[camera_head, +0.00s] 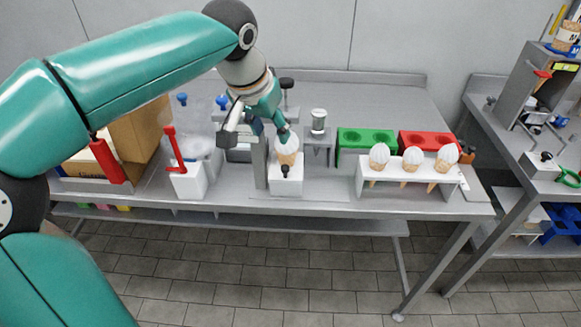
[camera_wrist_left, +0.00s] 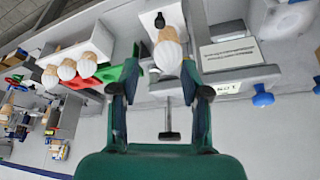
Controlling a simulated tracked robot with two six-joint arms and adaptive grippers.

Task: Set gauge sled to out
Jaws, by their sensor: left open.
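My left gripper (camera_head: 257,133) hangs over the gauge station near the middle of the bench, its fingers apart. In the left wrist view the gripper (camera_wrist_left: 160,90) has nothing clearly held between its fingers. A white block with a black knob (camera_head: 286,187), apparently the gauge sled, stands at the front of the station. A cone with a white top (camera_head: 287,152) sits on it, just below the gripper. The left wrist view shows the white block (camera_wrist_left: 147,19) and cone top (camera_wrist_left: 168,55) beyond the fingers. A grey post (camera_head: 260,165) stands beside the block. My right gripper is not in view.
A white rack (camera_head: 408,186) holds 3 cones to the right, before green (camera_head: 367,139) and red (camera_head: 430,140) holders. A white box with a red lever (camera_head: 187,181) and cardboard boxes (camera_head: 139,138) stand left. A dark-headed T-shaped handle (camera_wrist_left: 169,135) is near the gripper.

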